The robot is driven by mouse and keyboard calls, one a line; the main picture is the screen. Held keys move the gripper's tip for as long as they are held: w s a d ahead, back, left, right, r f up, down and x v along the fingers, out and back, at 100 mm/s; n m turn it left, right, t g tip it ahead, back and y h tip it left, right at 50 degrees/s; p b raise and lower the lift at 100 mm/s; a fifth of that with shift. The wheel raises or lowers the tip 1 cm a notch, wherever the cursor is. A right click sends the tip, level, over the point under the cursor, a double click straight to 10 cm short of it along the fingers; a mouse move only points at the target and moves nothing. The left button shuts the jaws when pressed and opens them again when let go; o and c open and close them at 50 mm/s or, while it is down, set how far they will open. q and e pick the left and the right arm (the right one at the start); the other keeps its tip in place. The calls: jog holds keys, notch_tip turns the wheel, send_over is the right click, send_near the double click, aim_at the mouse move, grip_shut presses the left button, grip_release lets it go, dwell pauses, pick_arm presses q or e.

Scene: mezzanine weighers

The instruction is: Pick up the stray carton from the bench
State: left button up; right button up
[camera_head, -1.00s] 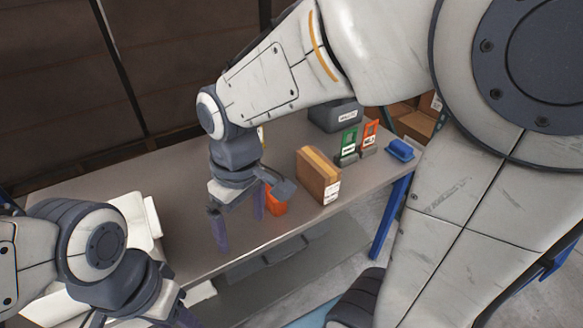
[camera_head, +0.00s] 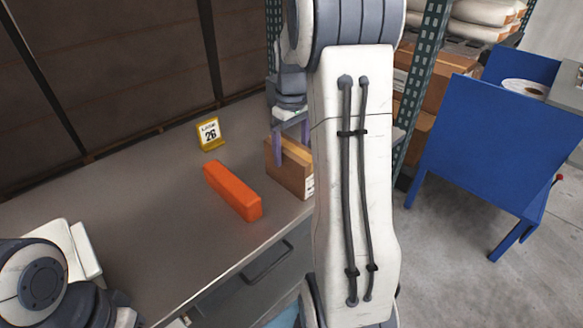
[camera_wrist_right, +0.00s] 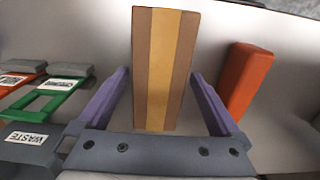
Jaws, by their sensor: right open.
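The stray carton (camera_head: 290,172) is a brown box with a tan tape strip along its top and a white label. It stands upright on the grey bench (camera_head: 130,225), partly hidden behind my right arm in the head view. My right gripper (camera_head: 292,140) is above it, its purple fingers open. In the right wrist view the carton (camera_wrist_right: 163,68) lies between the two open fingers (camera_wrist_right: 162,100), with a gap showing on each side. My left arm is at the lower left of the head view; its fingers cannot be made out.
An orange block (camera_head: 232,190) lies on the bench close beside the carton. A yellow sign marked 26 (camera_head: 210,135) stands behind it. In the wrist view, green (camera_wrist_right: 50,98) and orange frames and a grey WASTE bin (camera_wrist_right: 28,143) are left of the carton.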

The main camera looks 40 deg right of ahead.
notch_tip(320, 180, down, 8)
jog(key=shift+r+b, duration=0.15)
jog(key=shift+b, duration=0.4)
grip_shut()
